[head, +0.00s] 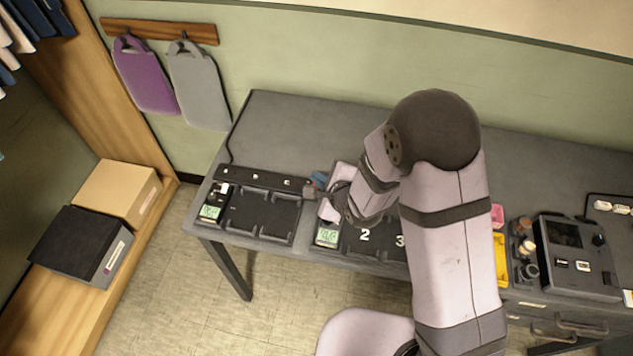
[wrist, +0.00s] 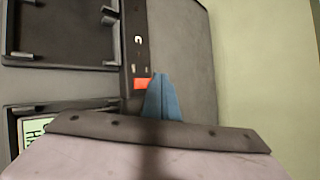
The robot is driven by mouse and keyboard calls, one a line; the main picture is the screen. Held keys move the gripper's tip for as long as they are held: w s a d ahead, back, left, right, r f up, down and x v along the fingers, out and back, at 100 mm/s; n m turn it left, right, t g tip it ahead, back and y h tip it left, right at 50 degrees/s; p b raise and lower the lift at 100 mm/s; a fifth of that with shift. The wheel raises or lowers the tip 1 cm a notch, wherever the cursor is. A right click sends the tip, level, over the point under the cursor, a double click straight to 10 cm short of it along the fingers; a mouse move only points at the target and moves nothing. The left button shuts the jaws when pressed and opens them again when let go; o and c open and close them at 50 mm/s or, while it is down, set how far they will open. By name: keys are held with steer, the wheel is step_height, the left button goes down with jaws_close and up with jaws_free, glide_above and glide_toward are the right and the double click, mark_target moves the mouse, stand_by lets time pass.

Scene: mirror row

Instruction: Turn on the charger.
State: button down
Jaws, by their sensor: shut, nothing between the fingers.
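A dark charger (head: 265,215) with a lit greenish display (head: 210,211) stands at the table's left end. A second charger (head: 350,245), numbered 2 and 3, also has a lit display (head: 327,236); my arm partly covers it. A black strip (head: 255,180) runs behind the left charger; it also shows in the wrist view (wrist: 136,40), with an orange-red switch-like piece (wrist: 142,84) at its end. My gripper (head: 320,179) is shut and empty; its blue fingers (wrist: 162,92) are right beside that piece. I cannot tell whether they touch it.
A device with a dark screen (head: 565,235), small jars (head: 524,248), a yellow item (head: 501,262) and a pink item (head: 497,216) are on the right part of the table. A cable runs up from the strip's left end. The tabletop behind the strip is clear.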

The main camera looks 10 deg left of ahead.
steer(key=shift+f, duration=0.15)
steer(key=shift+w+f+b, duration=0.1)
steer(key=shift+f+b, duration=0.2)
steer(key=shift+b, duration=0.05)
steer(key=shift+f, duration=0.3)
stand_by(0.7)
steer(key=shift+r, duration=0.15)
steer(key=shift+r+p, duration=0.5)
steer(key=shift+r, duration=0.15)
stand_by(0.4)
steer(key=r+p, duration=0.3)
steer(key=s+r+p, duration=0.1)
steer(key=r, duration=0.1)
stand_by(0.6)
